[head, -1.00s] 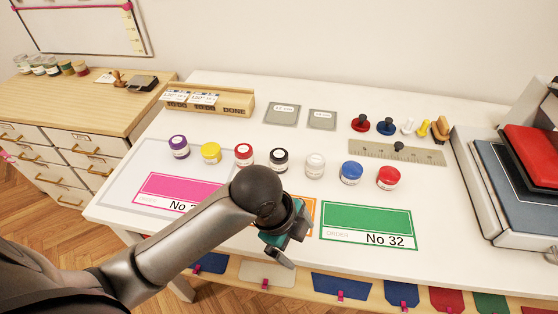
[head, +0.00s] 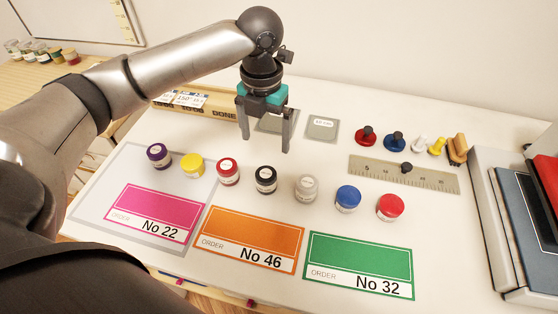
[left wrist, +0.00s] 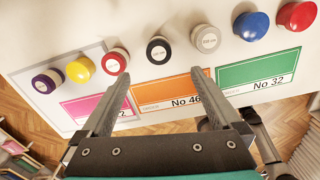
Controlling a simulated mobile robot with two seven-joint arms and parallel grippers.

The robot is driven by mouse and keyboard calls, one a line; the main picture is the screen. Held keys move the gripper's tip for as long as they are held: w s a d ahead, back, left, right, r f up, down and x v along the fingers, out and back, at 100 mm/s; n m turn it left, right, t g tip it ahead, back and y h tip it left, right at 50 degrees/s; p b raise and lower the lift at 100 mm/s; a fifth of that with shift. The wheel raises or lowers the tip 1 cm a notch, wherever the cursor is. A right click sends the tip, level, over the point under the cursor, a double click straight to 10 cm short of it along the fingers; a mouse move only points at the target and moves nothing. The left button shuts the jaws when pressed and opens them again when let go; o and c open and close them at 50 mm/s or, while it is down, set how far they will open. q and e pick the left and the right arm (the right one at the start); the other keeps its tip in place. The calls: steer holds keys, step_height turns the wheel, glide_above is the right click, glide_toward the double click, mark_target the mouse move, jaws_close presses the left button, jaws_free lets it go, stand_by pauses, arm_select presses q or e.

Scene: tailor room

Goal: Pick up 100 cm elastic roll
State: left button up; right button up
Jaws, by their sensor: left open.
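A row of small labelled rolls stands on the white table: purple (head: 158,156), yellow (head: 192,166), red (head: 228,172), black (head: 265,179), white (head: 306,188), blue (head: 348,199) and a second red (head: 390,207). Their labels are too small to read surely, so I cannot tell which is the 100 cm elastic roll. My left gripper (head: 265,144) is open and empty, pointing down above the table, behind the black roll in the head view. In the left wrist view, the black roll (left wrist: 159,50) shows just beyond and between the fingertips. My right gripper is not in view.
Pink (head: 155,212), orange (head: 249,238) and green (head: 358,265) order cards lie in front of the rolls. A ruler (head: 435,180), pins and a grey square (head: 321,128) lie behind. A wooden holder (head: 196,108) stands back left; trays (head: 512,215) stand at right.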

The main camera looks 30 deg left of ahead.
arm_select(q)
glide_above(266, 173)
step_height(266, 173, down, 5)
steer(key=shift+w+d+b, duration=0.1)
steer(key=shift+b, duration=0.35)
step_height(266, 173, down, 4)
steer(key=shift+f, duration=0.1)
steer(key=shift+f+b, duration=0.3)
steer(key=shift+f, duration=0.15)
step_height(266, 173, down, 5)
steer(key=shift+b, duration=0.4)
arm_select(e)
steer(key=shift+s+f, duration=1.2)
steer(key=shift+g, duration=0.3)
arm_select(q)
steer(key=c, duration=1.4)
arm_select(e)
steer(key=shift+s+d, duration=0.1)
arm_select(q)
steer(key=shift+r, duration=0.15)
steer(key=shift+c, duration=0.2)
